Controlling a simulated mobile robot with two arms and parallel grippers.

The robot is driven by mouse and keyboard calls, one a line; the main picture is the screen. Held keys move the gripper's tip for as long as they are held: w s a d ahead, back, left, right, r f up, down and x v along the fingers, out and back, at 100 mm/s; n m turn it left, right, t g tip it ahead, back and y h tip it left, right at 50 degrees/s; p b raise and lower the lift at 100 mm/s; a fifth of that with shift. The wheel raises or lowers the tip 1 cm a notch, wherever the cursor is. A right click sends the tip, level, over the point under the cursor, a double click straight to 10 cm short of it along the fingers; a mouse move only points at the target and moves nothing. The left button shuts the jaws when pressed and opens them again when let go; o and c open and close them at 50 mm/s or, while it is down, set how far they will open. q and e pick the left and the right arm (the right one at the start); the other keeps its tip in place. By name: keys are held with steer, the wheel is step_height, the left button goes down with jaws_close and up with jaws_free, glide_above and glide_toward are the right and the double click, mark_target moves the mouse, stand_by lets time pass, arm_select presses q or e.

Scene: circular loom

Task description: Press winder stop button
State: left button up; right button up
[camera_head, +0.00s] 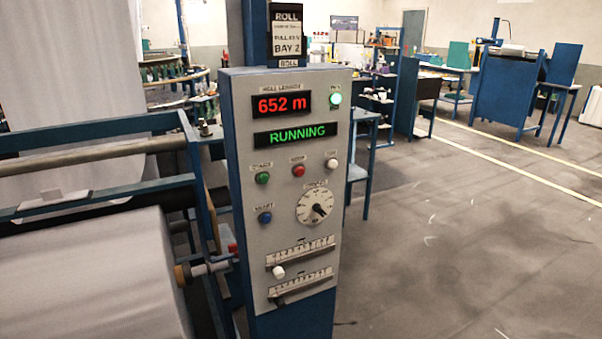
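A grey control panel (244,140) on a blue post stands in the middle of the view. Its upper display (282,104) reads 652 m in red, and the lower display (296,136) reads RUNNING in green. Below are a green button (262,178), a red button (298,170) and a white button (332,163) in a row. A blue button (265,217) sits lower left. The button labels are too small to read surely, so I cannot confirm which is stop. Neither gripper is in view.
A dial (315,205) and two slider scales (300,252) are lower on the panel. A large pale roll (90,275) in a blue frame stands close at left. Open floor (460,250) lies to the right, with blue workbenches (505,85) behind.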

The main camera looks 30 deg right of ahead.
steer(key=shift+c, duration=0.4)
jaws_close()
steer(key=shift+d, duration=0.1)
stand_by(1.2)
